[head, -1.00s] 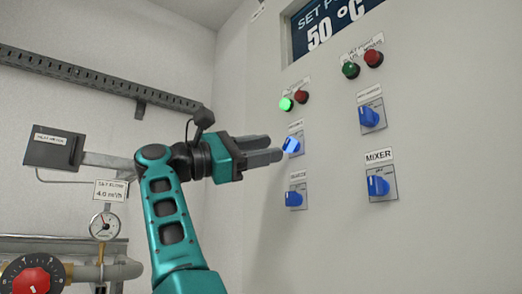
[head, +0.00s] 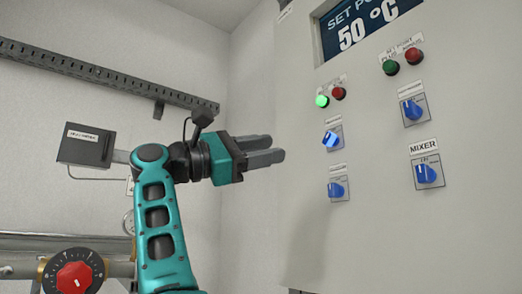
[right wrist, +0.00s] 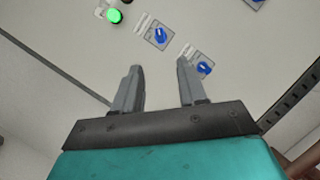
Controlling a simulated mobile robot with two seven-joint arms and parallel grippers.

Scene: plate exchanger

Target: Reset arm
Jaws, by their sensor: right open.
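My right gripper (head: 268,150) is in the middle of the head view, pointing right toward the control panel (head: 300,225). Its fingers are apart and hold nothing; the open gap (right wrist: 158,85) also shows in the right wrist view. A clear gap separates the fingertips from the upper left blue knob (head: 331,139), which sits tilted on its plate. The knob also shows in the right wrist view (right wrist: 159,35). A second blue knob (head: 336,189) is below it. My left gripper is in neither view.
A lit green lamp (head: 322,101) is above the upper left knob, beside a red one (head: 339,93). More blue knobs (head: 426,173) sit to the right. A wall rail (head: 110,75), a grey box (head: 86,146) and a red dial (head: 74,277) are at left.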

